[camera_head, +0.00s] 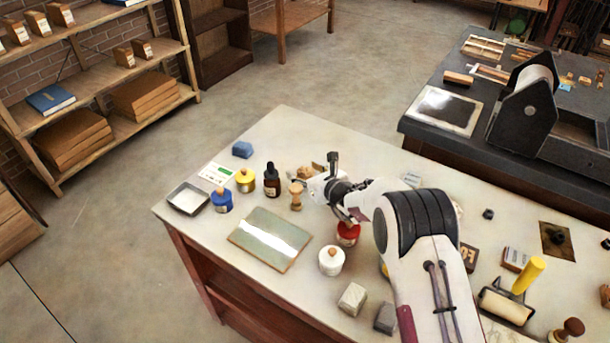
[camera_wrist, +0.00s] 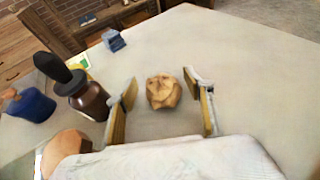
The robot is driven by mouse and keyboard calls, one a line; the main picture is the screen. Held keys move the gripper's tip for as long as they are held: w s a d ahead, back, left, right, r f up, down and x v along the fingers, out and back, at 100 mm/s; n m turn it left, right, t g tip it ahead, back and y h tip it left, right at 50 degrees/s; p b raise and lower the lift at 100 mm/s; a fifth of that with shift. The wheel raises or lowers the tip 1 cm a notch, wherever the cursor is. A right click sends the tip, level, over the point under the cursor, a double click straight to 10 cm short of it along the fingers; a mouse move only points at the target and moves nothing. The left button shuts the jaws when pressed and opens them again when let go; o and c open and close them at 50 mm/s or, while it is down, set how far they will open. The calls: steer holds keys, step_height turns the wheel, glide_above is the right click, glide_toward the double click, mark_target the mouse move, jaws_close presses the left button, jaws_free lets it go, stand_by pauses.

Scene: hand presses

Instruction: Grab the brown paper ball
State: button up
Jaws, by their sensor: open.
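The brown paper ball (camera_wrist: 163,91) is crumpled and sits on the pale tabletop, between the two open fingers of my gripper (camera_wrist: 164,108) in the wrist view. It appears apart from both fingers, with a gap on each side. In the head view, the ball (camera_head: 318,168) is mostly hidden behind my gripper (camera_head: 316,184), with only a little brown showing. My gripper is low over the table and empty.
A dark dropper bottle (camera_wrist: 85,97) stands close to the left finger, with a wooden stamp handle (camera_wrist: 66,146) nearer. A blue block (camera_wrist: 113,40) lies farther back. A blue jar (camera_wrist: 28,103) is at left. The table right of the ball is clear.

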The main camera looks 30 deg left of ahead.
mark_target(305, 169)
steer(key=c, duration=0.8)
steer(key=shift+r, duration=0.1)
steer(key=shift+r, duration=4.9)
